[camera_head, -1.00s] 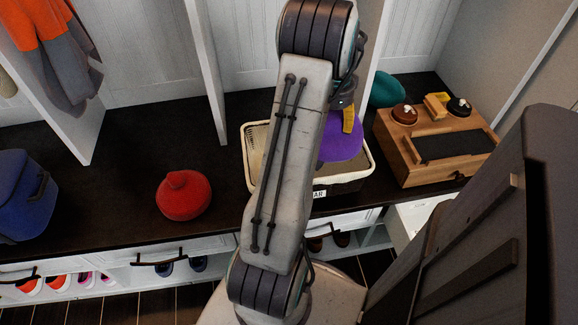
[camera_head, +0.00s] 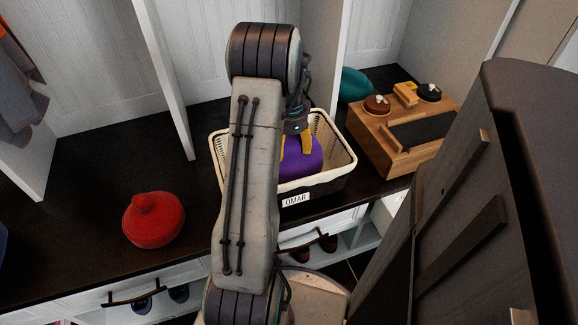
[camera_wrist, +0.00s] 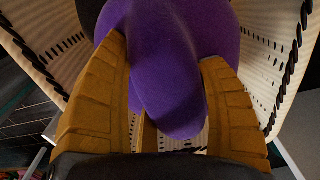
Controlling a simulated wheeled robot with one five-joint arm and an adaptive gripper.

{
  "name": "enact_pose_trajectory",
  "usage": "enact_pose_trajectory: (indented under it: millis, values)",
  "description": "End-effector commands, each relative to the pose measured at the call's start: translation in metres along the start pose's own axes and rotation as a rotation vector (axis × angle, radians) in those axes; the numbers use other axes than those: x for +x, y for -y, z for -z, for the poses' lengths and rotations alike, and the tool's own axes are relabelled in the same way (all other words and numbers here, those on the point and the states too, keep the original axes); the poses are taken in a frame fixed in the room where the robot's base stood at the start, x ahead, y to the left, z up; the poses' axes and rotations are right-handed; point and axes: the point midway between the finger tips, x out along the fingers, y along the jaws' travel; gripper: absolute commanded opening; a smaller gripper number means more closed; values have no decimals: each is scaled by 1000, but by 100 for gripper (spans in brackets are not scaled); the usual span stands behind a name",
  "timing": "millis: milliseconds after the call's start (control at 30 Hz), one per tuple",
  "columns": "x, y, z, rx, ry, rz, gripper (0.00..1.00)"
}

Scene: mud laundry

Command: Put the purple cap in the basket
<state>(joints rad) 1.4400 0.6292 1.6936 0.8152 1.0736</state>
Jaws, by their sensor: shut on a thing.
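The purple cap (camera_head: 300,160) is between the yellow fingers of my gripper (camera_head: 296,145), which is shut on it. In the wrist view the cap (camera_wrist: 168,70) fills the space between the two fingers (camera_wrist: 165,105). The cream basket (camera_head: 330,178) with an "OMAR" label stands on the dark bench. The cap shows within the basket's rim in the head view, and the basket's perforated walls (camera_wrist: 275,60) surround it in the wrist view. I cannot tell whether the cap touches the basket floor. My arm hides the basket's left middle part.
A red cap (camera_head: 153,220) lies on the bench left of the basket. A wooden box (camera_head: 398,140) with brushes and tins stands to the right, with a teal item (camera_head: 354,84) behind. White partitions (camera_head: 165,80) rise behind the bench.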

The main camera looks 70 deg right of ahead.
Motion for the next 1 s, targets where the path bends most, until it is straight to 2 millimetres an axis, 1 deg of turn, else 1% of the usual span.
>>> enact_pose_trajectory:
  millis: [33,333,600,1000]
  values:
    - [12,0,0,0,0,0,35]
    - [24,0,0,0,0,0,35]
    - [52,-1,0,0,1,-2,35]
    - [55,0,0,0,0,0,35]
